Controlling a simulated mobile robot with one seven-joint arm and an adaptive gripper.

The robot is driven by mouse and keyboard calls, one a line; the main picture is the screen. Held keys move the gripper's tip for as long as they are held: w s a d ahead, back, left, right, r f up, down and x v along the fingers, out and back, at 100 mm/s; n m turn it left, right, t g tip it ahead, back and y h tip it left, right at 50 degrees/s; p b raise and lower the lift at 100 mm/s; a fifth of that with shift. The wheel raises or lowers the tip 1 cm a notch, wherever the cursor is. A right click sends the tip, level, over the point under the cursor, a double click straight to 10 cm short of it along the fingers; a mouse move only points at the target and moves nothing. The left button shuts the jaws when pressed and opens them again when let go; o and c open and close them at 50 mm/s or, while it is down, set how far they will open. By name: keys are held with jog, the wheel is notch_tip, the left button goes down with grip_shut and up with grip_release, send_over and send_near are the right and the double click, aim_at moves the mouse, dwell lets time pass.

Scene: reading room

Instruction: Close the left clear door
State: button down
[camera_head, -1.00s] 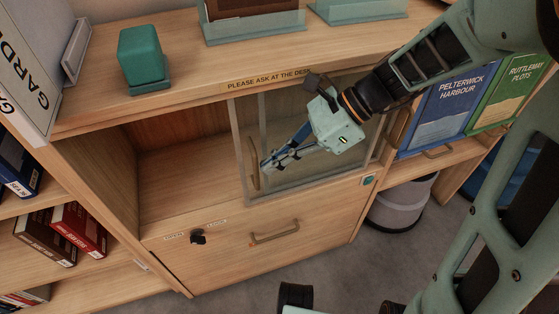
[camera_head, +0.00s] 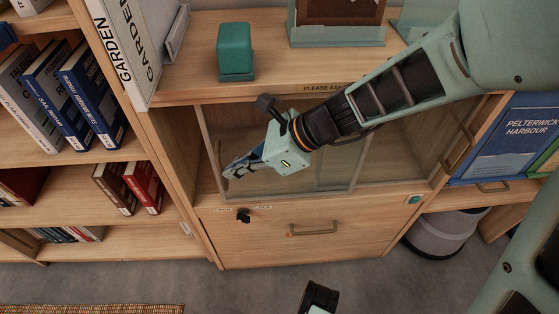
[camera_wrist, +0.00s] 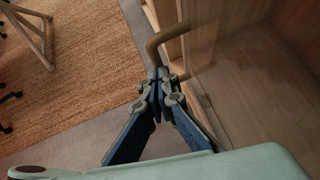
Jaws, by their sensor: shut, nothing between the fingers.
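The left clear door (camera_head: 270,120) is a thin-framed glass panel in the wooden cabinet, partly covered by my arm. Its left edge stands close to the cabinet's left side, with a narrow strip of opening between them. Its bronze bar handle (camera_head: 218,158) is near that edge; the handle also shows in the wrist view (camera_wrist: 153,46). My gripper (camera_head: 230,172) is shut and empty, its fingertips right by the handle. In the wrist view the fingertips (camera_wrist: 160,74) overlap the handle's lower part; I cannot tell whether they touch it.
A teal block (camera_head: 235,52) stands on the cabinet top. Bookshelves (camera_head: 80,145) stand at left. A grey bin (camera_head: 446,235) is at lower right. Floor in front is mostly clear.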

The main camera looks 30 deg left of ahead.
jog(key=s+a, duration=0.4)
jog(key=a, duration=0.3)
jog(key=shift+s+a, duration=0.25)
jog(key=shift+s, duration=0.05)
jog(key=shift+s+r, duration=0.1)
